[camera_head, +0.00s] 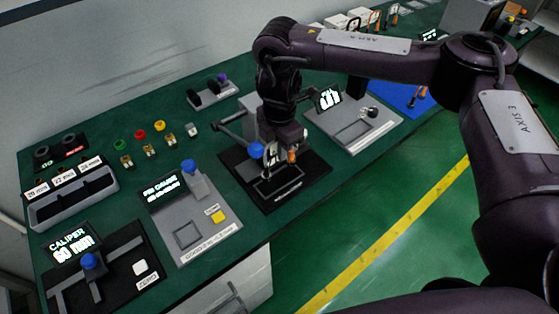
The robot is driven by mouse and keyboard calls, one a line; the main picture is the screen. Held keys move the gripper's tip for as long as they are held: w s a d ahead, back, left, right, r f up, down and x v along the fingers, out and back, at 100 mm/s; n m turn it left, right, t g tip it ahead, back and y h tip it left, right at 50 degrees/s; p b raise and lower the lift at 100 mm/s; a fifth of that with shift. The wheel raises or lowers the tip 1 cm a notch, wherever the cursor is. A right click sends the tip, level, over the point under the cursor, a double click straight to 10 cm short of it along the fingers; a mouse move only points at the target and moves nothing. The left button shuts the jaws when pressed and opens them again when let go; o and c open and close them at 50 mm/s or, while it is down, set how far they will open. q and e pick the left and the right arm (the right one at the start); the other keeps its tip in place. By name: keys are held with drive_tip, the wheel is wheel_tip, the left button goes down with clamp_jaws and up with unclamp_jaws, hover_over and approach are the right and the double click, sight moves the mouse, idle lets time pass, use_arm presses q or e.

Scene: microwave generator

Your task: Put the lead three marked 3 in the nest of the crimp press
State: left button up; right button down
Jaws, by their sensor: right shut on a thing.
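My right gripper (281,156) is low over the black base plate of the crimp press (313,172), pointing down. It is shut on a small lead with an orange part (291,156); the number on it cannot be read. The press has a blue ball knob (256,150) just left of the gripper and a light grey column (249,104) behind it. My gripper and wrist hide much of the press, so I cannot tell whether the lead touches the nest. My left gripper is not in view.
A pin gauge (208,222) and a caliper station (120,267) stand at the left. A grey labelled bin (72,198) is behind them. A grey station with a screen (355,130) and a blue mat (395,97) with an orange piece lie right of the press.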

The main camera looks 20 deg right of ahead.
drive_tip(key=shift+f, duration=2.45)
drive_tip(key=shift+b, duration=0.3)
drive_tip(key=c, duration=1.5)
unclamp_jaws()
drive_tip(key=shift+f, duration=0.1)
wheel_tip(320, 180, up, 12)
drive_tip(key=shift+r+p, duration=0.15)
drive_tip(key=shift+p, duration=0.2)
drive_tip(key=shift+s, duration=0.1)
